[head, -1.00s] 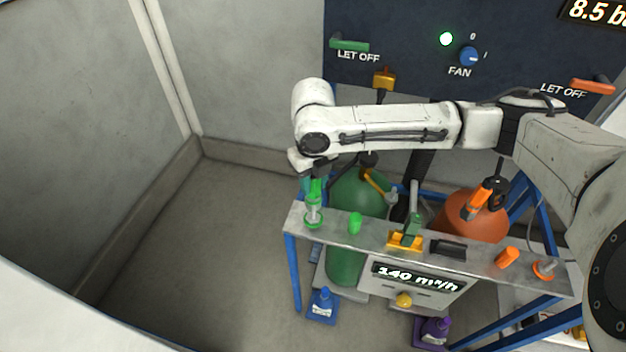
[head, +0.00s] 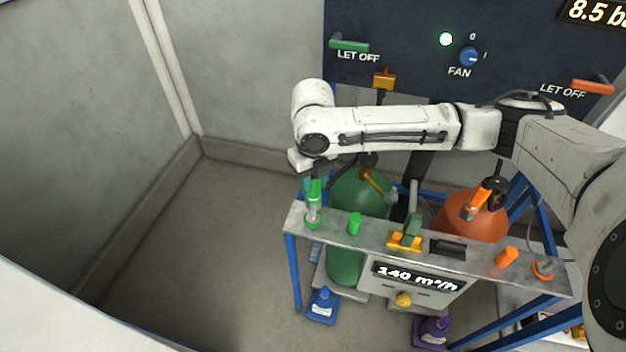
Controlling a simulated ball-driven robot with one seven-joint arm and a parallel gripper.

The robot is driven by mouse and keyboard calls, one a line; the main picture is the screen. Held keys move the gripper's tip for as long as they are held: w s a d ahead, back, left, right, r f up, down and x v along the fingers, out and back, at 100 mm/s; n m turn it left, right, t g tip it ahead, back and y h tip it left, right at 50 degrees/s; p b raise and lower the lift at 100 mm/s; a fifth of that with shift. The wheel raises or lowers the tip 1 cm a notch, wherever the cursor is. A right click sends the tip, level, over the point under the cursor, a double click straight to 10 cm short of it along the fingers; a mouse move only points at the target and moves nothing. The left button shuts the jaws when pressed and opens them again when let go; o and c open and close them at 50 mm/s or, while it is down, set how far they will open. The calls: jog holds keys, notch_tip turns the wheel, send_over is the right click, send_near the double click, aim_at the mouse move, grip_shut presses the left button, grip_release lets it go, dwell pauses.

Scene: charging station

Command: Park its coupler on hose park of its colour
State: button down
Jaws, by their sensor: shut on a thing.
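My gripper (head: 316,178) is at the left end of the metal bench and is shut on the green coupler (head: 315,191). The coupler is roughly upright, directly over the green-ringed hose park (head: 313,223). Its lower end meets or overlaps the park's grey post; I cannot tell how far it sits on it. My wrist hides the coupler's top. An orange coupler (head: 478,205) is at the top of the orange cylinder (head: 470,226). The orange-ringed hose park (head: 544,269) stands empty at the bench's right end.
The bench (head: 335,228) also carries a green cap (head: 355,223), a yellow-based fixture (head: 404,240), a black block (head: 448,248) and an orange cap (head: 506,257). A green cylinder (head: 357,193) stands behind it. Bottles (head: 322,305) stand below. The floor at left is clear.

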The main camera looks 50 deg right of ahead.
aim_at(313, 195)
jog(key=shift+f+b, duration=1.8)
jog(key=shift+f, duration=0.8)
jog(key=c, duration=0.7)
grip_release()
notch_tip(313, 195, up, 11)
jog(key=shift+f, duration=0.1)
